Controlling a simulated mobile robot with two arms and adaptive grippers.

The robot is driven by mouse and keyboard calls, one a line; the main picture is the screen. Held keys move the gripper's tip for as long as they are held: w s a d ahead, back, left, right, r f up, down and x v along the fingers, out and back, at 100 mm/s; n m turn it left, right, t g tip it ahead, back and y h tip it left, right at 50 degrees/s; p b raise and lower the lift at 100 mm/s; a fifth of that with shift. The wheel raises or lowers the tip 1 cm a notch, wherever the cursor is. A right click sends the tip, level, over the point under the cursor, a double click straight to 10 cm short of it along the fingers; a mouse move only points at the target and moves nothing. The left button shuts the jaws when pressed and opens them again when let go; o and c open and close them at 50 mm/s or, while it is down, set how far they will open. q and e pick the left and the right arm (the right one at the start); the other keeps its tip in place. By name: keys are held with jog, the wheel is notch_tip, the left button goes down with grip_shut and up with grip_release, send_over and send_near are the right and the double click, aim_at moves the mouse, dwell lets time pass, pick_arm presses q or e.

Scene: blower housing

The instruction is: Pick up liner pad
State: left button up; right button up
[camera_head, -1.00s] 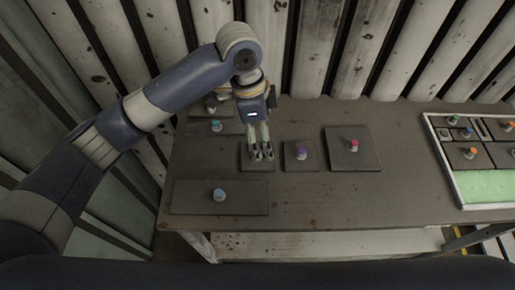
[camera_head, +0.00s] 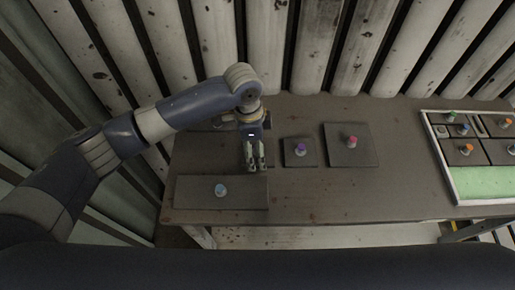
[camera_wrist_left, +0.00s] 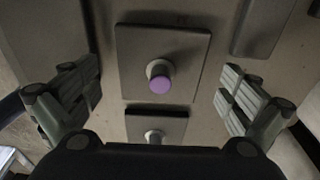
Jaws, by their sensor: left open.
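Several flat dark pads with coloured knobs lie on the table; I cannot tell which is the liner pad. In the head view, a small pad with a purple knob (camera_head: 299,152) lies just right of my left gripper (camera_head: 255,156). A larger pad with a red knob (camera_head: 350,145) is further right, and a wide pad with a blue knob (camera_head: 221,192) is nearer me. In the left wrist view, my left gripper (camera_wrist_left: 160,92) is open and empty, its fingers spread on either side of a purple-knobbed pad (camera_wrist_left: 190,45). Another knobbed pad (camera_wrist_left: 175,128) is partly hidden below it. My right gripper is not in view.
A pale-rimmed tray (camera_head: 453,182) with several knobbed parts and a green section stands at the table's right. Ribbed panels (camera_head: 320,50) rise behind the table (camera_head: 350,195). The table's front middle is clear. My left arm hides the back left pads.

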pick_arm(q)
jog(key=shift+d+f, duration=0.1)
jog(key=shift+f, duration=0.2)
jog(key=c, duration=1.1)
jog(key=shift+r, duration=0.1)
